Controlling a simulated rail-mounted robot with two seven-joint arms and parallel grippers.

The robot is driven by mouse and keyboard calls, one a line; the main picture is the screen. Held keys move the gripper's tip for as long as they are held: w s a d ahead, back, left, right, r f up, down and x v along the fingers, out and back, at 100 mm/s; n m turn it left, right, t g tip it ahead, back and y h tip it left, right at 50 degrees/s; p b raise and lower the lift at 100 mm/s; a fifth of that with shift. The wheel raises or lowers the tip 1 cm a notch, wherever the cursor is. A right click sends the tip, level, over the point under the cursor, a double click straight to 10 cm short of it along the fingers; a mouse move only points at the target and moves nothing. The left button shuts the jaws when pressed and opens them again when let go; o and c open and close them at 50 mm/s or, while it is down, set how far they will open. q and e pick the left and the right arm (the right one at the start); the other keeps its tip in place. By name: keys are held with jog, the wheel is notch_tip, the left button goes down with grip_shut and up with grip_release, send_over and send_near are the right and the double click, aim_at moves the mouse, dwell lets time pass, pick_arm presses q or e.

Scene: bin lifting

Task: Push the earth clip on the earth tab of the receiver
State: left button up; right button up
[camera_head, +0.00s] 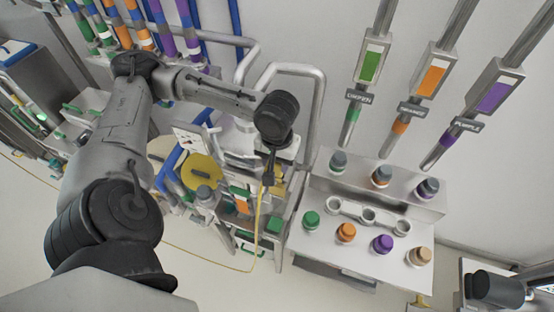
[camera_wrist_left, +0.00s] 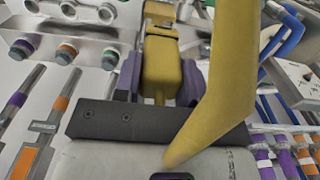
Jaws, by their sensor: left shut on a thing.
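My left gripper (camera_head: 268,180) hangs from the left arm over the crowded equipment left of the white bench. In the left wrist view, its grey-purple fingers (camera_wrist_left: 159,82) are shut on the yellow earth clip (camera_wrist_left: 162,68). A thick yellow cable (camera_wrist_left: 236,55) runs from the clip area across that view. In the head view the thin cable (camera_head: 258,225) hangs from the gripper and loops to the floor at the left. The clip is too small to make out clearly in the head view. I cannot pick out the receiver's earth tab.
The white bench (camera_head: 325,248) at the right holds several jars with coloured caps. Steel pipework (camera_head: 318,92) stands just behind the gripper. A round yellow lid (camera_head: 201,171) lies to its left. Three labelled tubes (camera_head: 431,78) run along the wall. Pale floor is clear in front.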

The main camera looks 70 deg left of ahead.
aim_at(277, 186)
pick_arm(q)
jog(key=shift+f, duration=0.15)
jog(key=shift+f, duration=1.35)
jog(key=shift+f, duration=0.2)
jog(key=shift+f, duration=0.95)
jog(key=shift+f+p, duration=0.35)
jog(key=shift+f, duration=0.7)
dwell(0.7)
jog(key=o, duration=1.2)
jog(key=shift+c, duration=0.2)
